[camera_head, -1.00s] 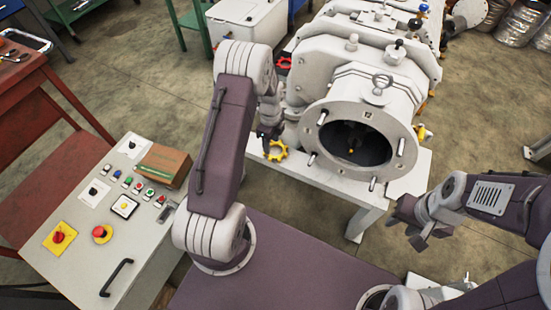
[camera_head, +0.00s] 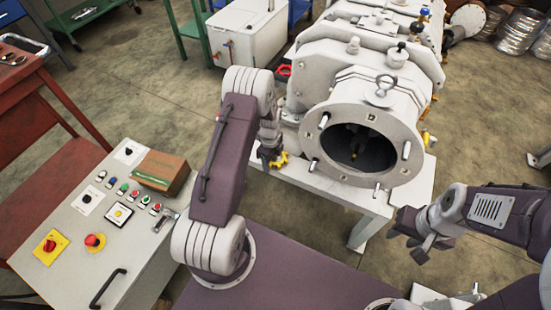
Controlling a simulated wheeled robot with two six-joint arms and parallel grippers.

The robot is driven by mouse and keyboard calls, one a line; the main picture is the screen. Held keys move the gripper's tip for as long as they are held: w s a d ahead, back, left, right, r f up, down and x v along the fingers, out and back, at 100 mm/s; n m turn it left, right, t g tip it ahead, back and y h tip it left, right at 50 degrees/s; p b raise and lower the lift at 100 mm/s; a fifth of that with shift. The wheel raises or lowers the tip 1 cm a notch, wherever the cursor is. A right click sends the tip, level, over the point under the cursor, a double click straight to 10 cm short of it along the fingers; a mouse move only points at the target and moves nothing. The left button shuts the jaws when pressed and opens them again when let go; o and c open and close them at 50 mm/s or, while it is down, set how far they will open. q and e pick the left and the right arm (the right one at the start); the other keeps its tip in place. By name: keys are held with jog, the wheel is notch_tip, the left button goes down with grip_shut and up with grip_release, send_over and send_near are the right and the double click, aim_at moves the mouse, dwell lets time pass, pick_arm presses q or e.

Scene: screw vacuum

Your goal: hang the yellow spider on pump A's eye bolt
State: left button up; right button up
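The yellow spider (camera_head: 280,160) is a small toothed ring, seen tilted, in the fingers of my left gripper (camera_head: 269,157). The gripper looks shut on it and holds it to the left of pump A's front flange. My own wrist hides part of the grip. The white pump (camera_head: 345,92), which I take for pump A, has a grey eye bolt (camera_head: 385,86) standing upright on top, behind the round flange. The eye bolt is bare and lies up and right of the spider. My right gripper (camera_head: 414,236) looks open and empty, right of the pump stand.
A control panel (camera_head: 75,265) with buttons and a cardboard box (camera_head: 163,171) stands at left. Bolts stick out around the pump's flange (camera_head: 408,176). A black-knobbed fitting (camera_head: 398,55) stands just behind the eye bolt. A red-brown table (camera_head: 40,115) is at far left.

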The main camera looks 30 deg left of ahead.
pick_arm(q)
grip_shut()
notch_tip(320, 180, up, 10)
jog(key=p, duration=0.3)
